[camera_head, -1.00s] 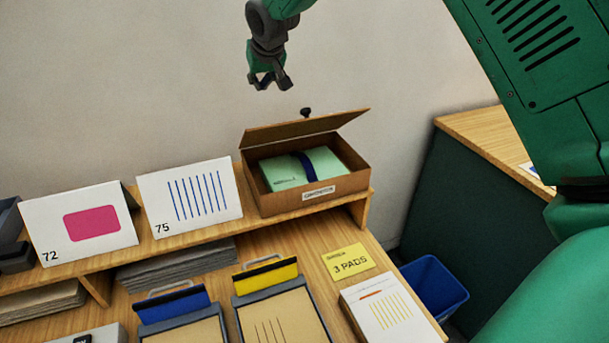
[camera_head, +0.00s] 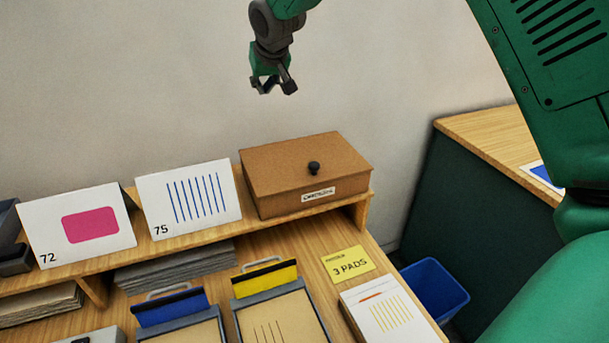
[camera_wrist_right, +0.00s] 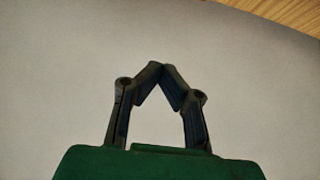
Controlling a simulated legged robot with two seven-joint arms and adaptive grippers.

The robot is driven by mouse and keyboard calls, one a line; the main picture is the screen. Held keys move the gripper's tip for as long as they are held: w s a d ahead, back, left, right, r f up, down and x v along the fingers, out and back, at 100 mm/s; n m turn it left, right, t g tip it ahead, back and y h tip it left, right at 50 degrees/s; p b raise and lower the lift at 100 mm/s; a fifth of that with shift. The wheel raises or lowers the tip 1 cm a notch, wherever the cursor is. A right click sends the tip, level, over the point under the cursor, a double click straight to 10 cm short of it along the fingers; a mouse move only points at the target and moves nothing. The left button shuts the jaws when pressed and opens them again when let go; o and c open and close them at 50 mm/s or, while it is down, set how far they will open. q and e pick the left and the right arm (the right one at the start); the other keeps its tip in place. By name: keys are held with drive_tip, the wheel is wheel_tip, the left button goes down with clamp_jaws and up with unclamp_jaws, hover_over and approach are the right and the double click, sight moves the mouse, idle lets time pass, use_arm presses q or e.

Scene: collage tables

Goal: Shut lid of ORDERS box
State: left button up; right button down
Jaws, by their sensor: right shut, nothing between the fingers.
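The brown ORDERS box (camera_head: 280,185) stands on the raised wooden shelf at the right end. Its lid (camera_head: 305,158) lies flat and closed on top, with a black knob (camera_head: 314,168) and a white label (camera_head: 318,194) on the front whose lettering is hard to read. What is inside is hidden. My right gripper (camera_head: 274,88) hangs above and behind the box, against the wall, apart from the lid. In the right wrist view its fingers (camera_wrist_right: 162,72) meet at the tips with nothing between them. My left gripper is not in view.
Cards marked 72 (camera_head: 80,225) and 75 (camera_head: 190,200) stand left of the box on the shelf (camera_head: 362,195). Below are clipboards (camera_head: 275,312), a yellow "3 PADS" note (camera_head: 348,263) and a pad (camera_head: 388,315). A blue bin (camera_head: 435,288) stands on the floor at right.

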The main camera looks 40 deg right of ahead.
wheel_tip(320, 180, up, 8)
drive_tip(key=p, duration=0.6)
drive_tip(key=shift+f, duration=0.1)
idle(0.3)
idle(1.0)
